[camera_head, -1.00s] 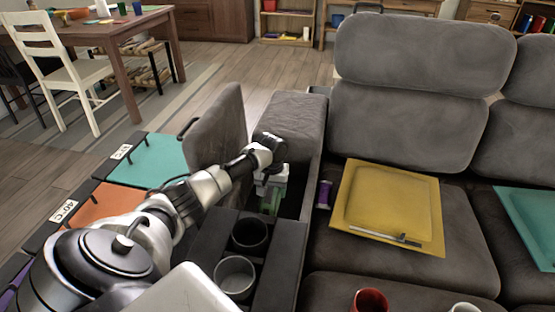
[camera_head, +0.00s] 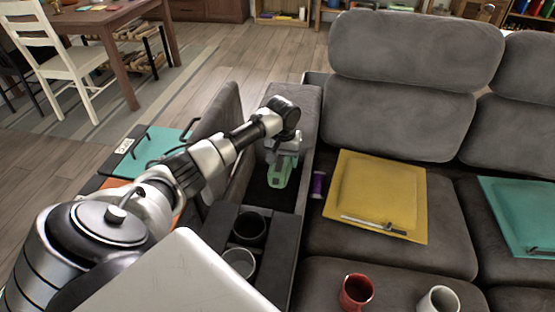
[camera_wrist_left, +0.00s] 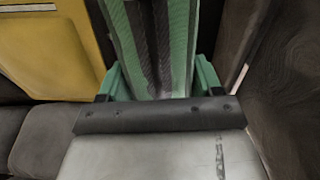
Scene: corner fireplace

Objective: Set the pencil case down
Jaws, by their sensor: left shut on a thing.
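The green pencil case (camera_wrist_left: 150,40), with dark lengthwise bands, lies between the teal fingers of my left gripper (camera_wrist_left: 158,80) in the left wrist view. In the head view my left gripper (camera_head: 281,168) hangs over the open storage compartment (camera_head: 262,194) in the sofa's arm, and green shows at its tip. Fingers and case are hard to separate there. I cannot tell whether the case touches the compartment floor. My right gripper is not in view.
A raised grey panel (camera_head: 219,108) stands left of the compartment, and two cup holders (camera_head: 250,228) sit in front. On the seat to the right are a purple spool-like item (camera_head: 318,184), a yellow tray (camera_head: 350,180), a red mug (camera_head: 356,291) and a white mug (camera_head: 438,300).

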